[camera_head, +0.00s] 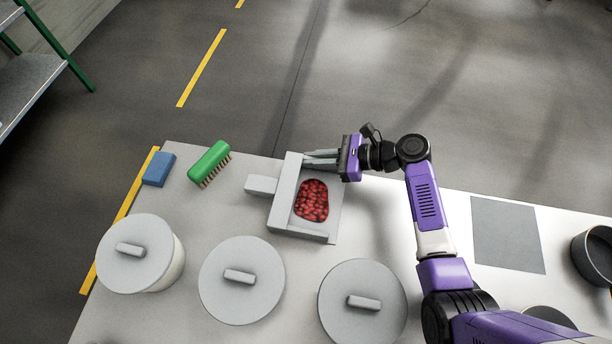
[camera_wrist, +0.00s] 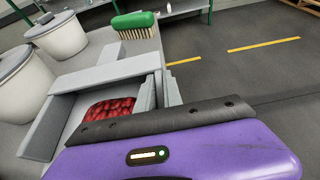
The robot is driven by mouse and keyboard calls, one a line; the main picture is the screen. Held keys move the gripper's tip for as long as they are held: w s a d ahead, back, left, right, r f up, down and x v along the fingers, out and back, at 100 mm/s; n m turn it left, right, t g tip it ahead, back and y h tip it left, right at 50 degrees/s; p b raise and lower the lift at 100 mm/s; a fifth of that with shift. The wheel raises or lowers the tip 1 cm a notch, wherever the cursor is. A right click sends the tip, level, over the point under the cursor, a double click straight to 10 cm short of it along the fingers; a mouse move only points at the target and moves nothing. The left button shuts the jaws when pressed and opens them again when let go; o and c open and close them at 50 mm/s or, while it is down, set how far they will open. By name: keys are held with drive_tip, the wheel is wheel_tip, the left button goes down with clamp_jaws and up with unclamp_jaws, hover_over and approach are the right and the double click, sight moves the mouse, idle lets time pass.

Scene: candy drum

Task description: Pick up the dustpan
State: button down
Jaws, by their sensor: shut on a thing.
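The dustpan (camera_head: 284,204) is a light grey, shallow box with a stubby block handle (camera_head: 261,186) on its left side. It sits at the back edge of the table in the head view and also fills the left of the wrist view (camera_wrist: 105,74). Red candies (camera_head: 311,201) lie in it, and they show in the wrist view (camera_wrist: 109,108). My gripper (camera_head: 312,158) comes from the right and is shut on the dustpan's far side wall. In the wrist view the fingers (camera_wrist: 160,92) meet that wall, partly hidden by my gripper's body. I cannot tell whether the dustpan is lifted.
A green brush (camera_head: 209,162) and a blue block (camera_head: 159,169) lie left of the dustpan. Three lidded round pots (camera_head: 136,252) (camera_head: 241,280) (camera_head: 362,302) stand in front. A dark grey square (camera_head: 507,234) and a dark pot (camera_head: 594,254) are at right.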

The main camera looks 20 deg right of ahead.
wheel_tip(320, 180, up, 20)
idle(0.5)
drive_tip(key=shift+a, duration=0.1)
idle(0.6)
